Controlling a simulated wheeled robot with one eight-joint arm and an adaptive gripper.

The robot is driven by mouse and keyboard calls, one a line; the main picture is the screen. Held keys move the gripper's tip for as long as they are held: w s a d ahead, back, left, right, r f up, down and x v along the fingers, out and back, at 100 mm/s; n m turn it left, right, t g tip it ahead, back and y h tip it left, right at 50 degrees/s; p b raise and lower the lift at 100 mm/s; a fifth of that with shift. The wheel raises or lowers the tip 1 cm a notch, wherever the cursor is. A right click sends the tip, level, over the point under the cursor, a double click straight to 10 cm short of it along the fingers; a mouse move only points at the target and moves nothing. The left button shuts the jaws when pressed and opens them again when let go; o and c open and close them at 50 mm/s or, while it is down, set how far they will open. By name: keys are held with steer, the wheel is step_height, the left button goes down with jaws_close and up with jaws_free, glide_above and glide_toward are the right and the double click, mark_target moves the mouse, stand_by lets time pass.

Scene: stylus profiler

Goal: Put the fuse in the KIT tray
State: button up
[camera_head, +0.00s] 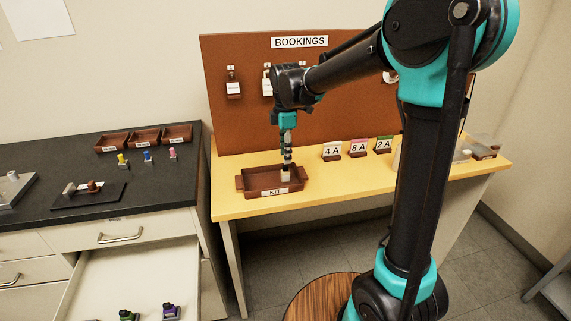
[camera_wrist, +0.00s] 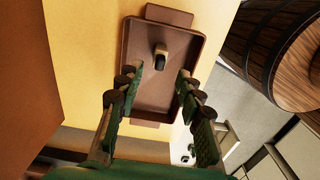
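The KIT tray (camera_head: 254,182) is a brown tray with end handles on the yellow table. It fills the middle of the wrist view (camera_wrist: 146,92). A small pale and dark piece, which looks like the fuse (camera_wrist: 161,57), is inside the tray, toward its upper end in the wrist view. It shows as a pale block in the head view (camera_head: 286,176). My gripper (camera_head: 288,163) points down over the tray. In the wrist view its fingers (camera_wrist: 156,84) are spread apart with nothing between them, and the piece is beyond the fingertips.
Cards reading 4 A (camera_head: 332,150), 8 A (camera_head: 359,148) and 2 A (camera_head: 384,145) stand right of the tray. The BOOKINGS board (camera_head: 240,125) rises behind. An open drawer (camera_head: 130,280) at lower left holds a green and a purple piece. Small brown trays (camera_head: 145,137) sit on the dark counter.

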step_height(320, 180, up, 6)
steer(key=s+d+f+m+t, duration=0.2)
steer(key=s+d+f+m, duration=0.7)
steer(key=d+m, duration=0.1)
steer(key=s+d+f+m+t, duration=0.2)
steer(key=s+d+f+m, duration=0.6)
steer(key=d, duration=0.5)
steer(key=s+m, duration=0.2)
steer(key=m, duration=0.1)
steer(key=shift+s+f, duration=0.25)
steer(key=shift+f, duration=0.15)
